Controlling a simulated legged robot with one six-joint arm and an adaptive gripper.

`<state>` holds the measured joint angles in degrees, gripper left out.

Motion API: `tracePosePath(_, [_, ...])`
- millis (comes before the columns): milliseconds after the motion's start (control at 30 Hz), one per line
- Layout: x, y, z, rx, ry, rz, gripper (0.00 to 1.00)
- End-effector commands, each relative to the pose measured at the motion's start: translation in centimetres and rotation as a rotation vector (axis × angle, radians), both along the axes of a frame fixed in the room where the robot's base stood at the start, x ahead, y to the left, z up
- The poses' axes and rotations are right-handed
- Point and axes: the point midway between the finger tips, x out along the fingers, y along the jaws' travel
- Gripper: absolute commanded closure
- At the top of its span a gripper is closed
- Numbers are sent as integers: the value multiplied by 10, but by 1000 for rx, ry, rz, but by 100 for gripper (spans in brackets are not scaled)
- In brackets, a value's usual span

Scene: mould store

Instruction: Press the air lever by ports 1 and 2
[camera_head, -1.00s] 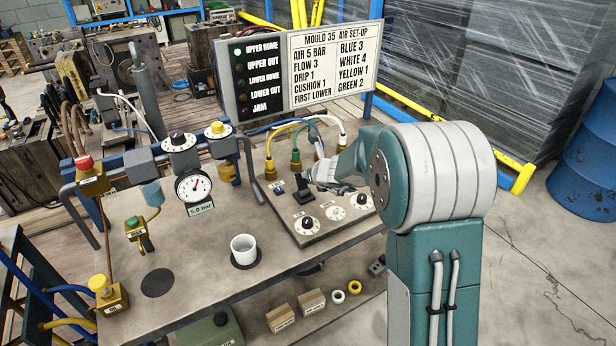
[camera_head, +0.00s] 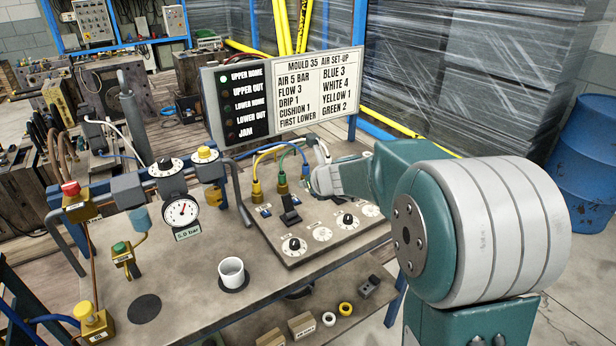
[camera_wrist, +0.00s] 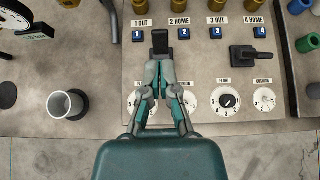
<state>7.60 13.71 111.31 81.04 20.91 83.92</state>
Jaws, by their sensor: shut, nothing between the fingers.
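The black air lever (camera_wrist: 160,42) by ports 1 and 2 stands just below the 1 OUT (camera_wrist: 143,22) and 2 HOME (camera_wrist: 180,22) labels in the wrist view; its lower part is hidden behind my fingers. It also shows on the left half of the air panel in the head view (camera_head: 290,210). My gripper (camera_wrist: 160,72) is shut and empty, its tips overlapping the lever's near end in the wrist view.
A second black lever (camera_wrist: 248,56) sits by ports 3 and 4. Several dials, including FLOW (camera_wrist: 225,101), line the panel's near side. A white cup (camera_head: 231,271) stands on the bench left of the panel. A gauge (camera_head: 181,211) reads 5.0 bar. Hoses rise behind the lever.

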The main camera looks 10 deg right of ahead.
Motion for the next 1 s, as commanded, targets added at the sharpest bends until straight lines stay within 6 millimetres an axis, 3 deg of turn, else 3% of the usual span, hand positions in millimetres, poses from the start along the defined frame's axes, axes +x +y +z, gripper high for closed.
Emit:
tracePosePath(200, [-8, -2, 22, 0, -1, 1, 100])
tracePosePath(667, [-12, -1, 27, -15, -4, 16, 100])
tracePosePath(767, [-28, 7, 39, -114, -33, 117, 100])
tracePosePath(1000, [-117, 41, 67, -643, -163, 657, 100])
